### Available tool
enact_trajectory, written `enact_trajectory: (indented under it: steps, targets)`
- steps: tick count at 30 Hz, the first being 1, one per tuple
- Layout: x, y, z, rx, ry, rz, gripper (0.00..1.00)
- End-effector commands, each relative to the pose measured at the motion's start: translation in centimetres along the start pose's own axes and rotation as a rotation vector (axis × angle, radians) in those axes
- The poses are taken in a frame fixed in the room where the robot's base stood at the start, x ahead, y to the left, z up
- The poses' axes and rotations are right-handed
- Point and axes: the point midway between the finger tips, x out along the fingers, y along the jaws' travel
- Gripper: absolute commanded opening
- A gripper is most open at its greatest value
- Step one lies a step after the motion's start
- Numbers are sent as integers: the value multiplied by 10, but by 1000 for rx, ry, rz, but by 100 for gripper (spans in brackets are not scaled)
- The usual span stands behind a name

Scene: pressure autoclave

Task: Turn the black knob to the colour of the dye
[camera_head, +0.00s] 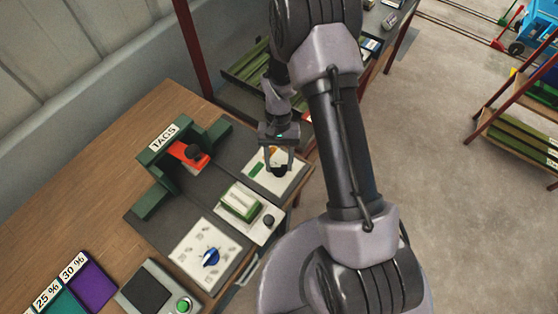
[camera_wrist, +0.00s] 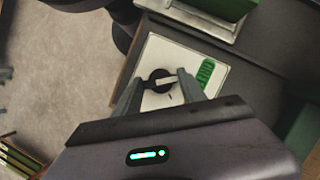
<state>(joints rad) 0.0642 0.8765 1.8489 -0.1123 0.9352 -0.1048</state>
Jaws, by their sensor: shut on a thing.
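The black knob (camera_head: 279,171) sits on a white panel (camera_head: 260,183) at the right end of the bench. The panel carries an orange patch (camera_head: 271,153) and a green patch (camera_head: 256,169). In the wrist view the knob (camera_wrist: 154,76) shows a white pointer line directed right, towards the green patch (camera_wrist: 206,71). My gripper (camera_head: 279,168) reaches down over the panel, its two fingers shut on the knob from both sides. I cannot tell which thing is the dye.
A green block (camera_head: 240,203) in a white holder stands beside the panel, with a small black knob (camera_head: 268,220). A blue dial (camera_head: 211,257) is nearer. A green TAGS frame (camera_head: 155,160) holds a red piece (camera_head: 190,154). Teal and purple trays (camera_head: 92,285) lie lower left.

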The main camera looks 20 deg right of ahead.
Motion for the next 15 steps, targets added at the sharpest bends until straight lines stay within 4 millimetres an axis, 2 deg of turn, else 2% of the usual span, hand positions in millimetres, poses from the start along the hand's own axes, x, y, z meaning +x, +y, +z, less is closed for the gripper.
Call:
enact_trajectory:
  steps: [11,12,15]
  targets:
    - [0,0,0,-4,1,2,8]
    - [0,0,0,-4,0,1,52]
    - [0,0,0,-4,0,1,70]
